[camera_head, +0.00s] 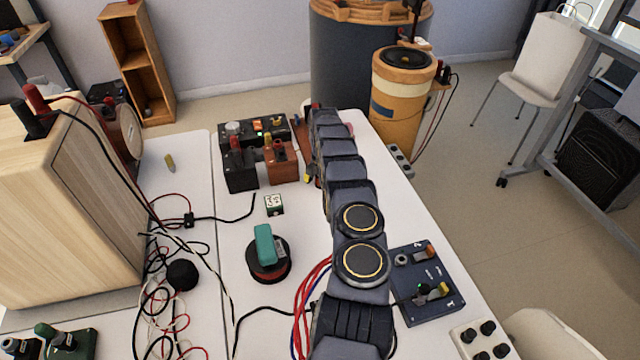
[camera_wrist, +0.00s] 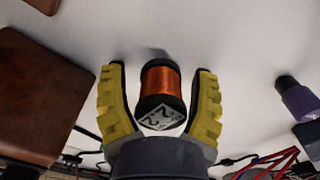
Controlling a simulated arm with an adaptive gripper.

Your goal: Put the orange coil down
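The orange coil (camera_wrist: 161,80) shows in the wrist view as a copper-orange winding between two black ends, with a pale printed label on the near end. It lies between the two yellow fingers of my gripper (camera_wrist: 159,78). A strip of pale table shows between the coil and each finger, so the fingers look open around it. A faint shadow lies by its far end; I cannot tell whether it touches the table. In the head view my arm hides the coil and most of the gripper; a bit of yellow finger (camera_head: 307,178) shows.
Left of my arm stand a black and brown box group (camera_head: 262,165), a small green-white block (camera_head: 273,205) and a dark red spool with a teal top (camera_head: 267,250). A blue circuit board (camera_head: 427,285) is at right. A brown box (camera_wrist: 40,85) flanks the gripper at left.

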